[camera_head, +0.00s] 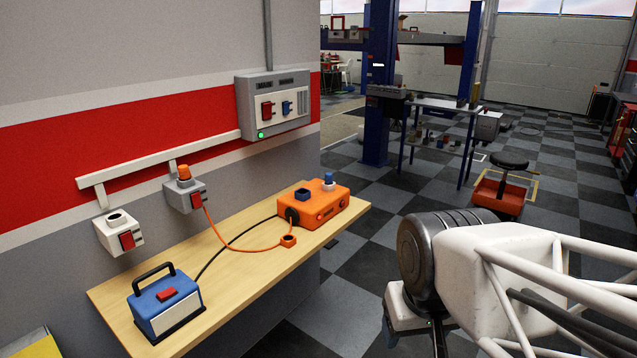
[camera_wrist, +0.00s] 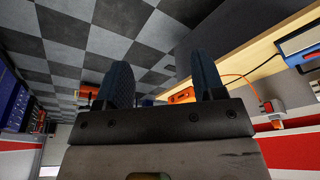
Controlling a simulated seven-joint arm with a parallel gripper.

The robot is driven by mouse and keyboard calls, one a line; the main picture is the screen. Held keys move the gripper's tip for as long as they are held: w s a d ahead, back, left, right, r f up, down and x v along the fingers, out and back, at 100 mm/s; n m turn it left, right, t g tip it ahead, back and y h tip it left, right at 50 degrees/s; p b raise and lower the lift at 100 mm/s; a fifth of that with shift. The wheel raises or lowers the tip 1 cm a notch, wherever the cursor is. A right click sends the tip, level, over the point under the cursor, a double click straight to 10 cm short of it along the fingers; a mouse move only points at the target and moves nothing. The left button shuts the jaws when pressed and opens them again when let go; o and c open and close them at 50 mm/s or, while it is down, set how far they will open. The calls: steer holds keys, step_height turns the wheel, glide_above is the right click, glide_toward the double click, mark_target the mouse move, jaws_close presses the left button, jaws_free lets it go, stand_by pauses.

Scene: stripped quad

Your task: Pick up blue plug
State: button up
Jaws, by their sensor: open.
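A small blue-topped plug (camera_head: 328,179) stands upright on the far end of the orange box (camera_head: 330,207), on the wooden bench against the wall. A dark blue square socket (camera_head: 303,195) is beside it on the same box. My gripper (camera_wrist: 162,75) is open and empty, with two dark fingers spread apart in the wrist view. In the head view my arm is at the right, well away from the bench. Part of the orange box (camera_wrist: 182,95) shows between the fingers in the wrist view. I cannot make out the plug there.
A blue-and-white case (camera_head: 165,306) with a black handle stands at the bench's near end. An orange cable ends in an orange connector (camera_head: 288,240) on the bench (camera_head: 250,275). Wall boxes hang above it.

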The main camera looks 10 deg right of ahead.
steer(key=shift+r, duration=0.1)
steer(key=w+r+n, duration=0.3)
steer(key=w+r, duration=0.2)
steer(key=w, duration=0.6)
steer(key=w+r+n, duration=0.3)
steer(key=w+r, duration=0.3)
steer(key=w, duration=0.6)
steer(key=n+g, duration=0.3)
steer(key=n, duration=1.5)
glide_above(328, 174)
step_height(328, 174, down, 19)
steer(key=shift+s+d+r, duration=0.1)
steer(key=shift+s+r, duration=0.05)
steer(key=shift+w+f, duration=0.25)
steer(key=shift+f, duration=0.05)
